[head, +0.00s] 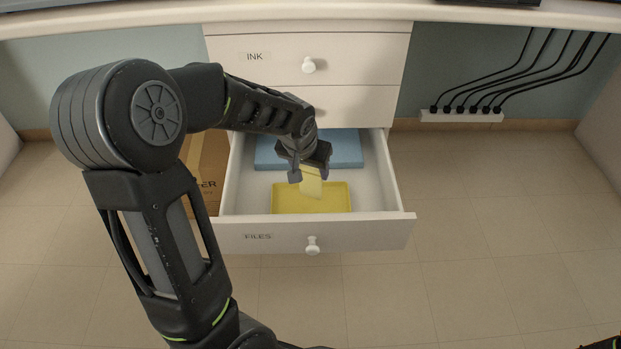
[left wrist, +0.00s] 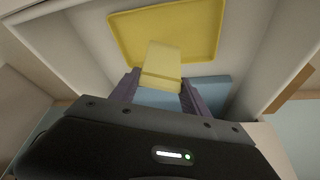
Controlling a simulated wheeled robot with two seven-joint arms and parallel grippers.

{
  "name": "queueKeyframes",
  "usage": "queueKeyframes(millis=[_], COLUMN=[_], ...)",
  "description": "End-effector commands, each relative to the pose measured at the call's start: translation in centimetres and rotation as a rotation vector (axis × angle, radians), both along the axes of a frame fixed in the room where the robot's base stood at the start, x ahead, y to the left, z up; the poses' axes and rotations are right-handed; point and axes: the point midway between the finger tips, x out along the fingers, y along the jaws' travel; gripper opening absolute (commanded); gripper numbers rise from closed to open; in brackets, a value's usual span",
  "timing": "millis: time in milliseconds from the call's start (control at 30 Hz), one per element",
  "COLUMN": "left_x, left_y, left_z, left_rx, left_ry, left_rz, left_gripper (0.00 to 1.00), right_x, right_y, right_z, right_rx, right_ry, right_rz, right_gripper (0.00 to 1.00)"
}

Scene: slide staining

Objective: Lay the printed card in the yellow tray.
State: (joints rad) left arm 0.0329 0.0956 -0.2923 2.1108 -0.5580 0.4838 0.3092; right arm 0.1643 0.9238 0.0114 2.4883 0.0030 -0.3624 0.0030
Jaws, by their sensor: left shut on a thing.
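The card (head: 311,185) is pale yellow and hangs from my left gripper (head: 309,172), which is shut on it. No print can be made out on it. The yellow tray (head: 290,207) lies in the open drawer marked FILES, near its front. The card is over the tray in the head view; whether its lower edge touches the tray I cannot tell. In the left wrist view the card (left wrist: 161,68) stands out between the fingers, with the tray (left wrist: 205,55) behind it. My right gripper is not in view.
A blue flat thing (head: 345,150) lies at the back of the drawer. The drawer front (head: 365,233) and side walls surround the tray. A brown box (head: 208,165) stands left of the drawer. A power strip with several black cables (head: 462,115) is at the right; the floor there is clear.

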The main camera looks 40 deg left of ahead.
Motion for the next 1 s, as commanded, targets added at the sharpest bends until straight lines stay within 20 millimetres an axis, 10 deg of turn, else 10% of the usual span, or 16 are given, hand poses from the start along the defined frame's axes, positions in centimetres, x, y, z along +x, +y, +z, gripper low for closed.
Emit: queueKeyframes(millis=[167, 600, 633, 1000], left_x=[-0.1, 0.0, 0.0, 0.0], left_y=[0.0, 0.0, 0.0, 0.0], left_z=[-3.1, -3.7, -3.7, -3.6], left_rx=[-0.001, -0.001, -0.001, -0.001], left_ry=[0.003, 0.001, 0.001, 0.001], left_rz=[0.001, 0.001, 0.001, 0.001], left_gripper=[0.0, 0.0, 0.54, 0.75], right_x=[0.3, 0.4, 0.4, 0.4], right_y=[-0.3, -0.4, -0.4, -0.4], right_z=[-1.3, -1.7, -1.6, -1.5], right_rx=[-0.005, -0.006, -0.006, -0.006], right_ry=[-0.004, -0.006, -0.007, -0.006], right_rz=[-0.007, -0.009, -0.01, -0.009], right_gripper=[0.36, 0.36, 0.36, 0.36])
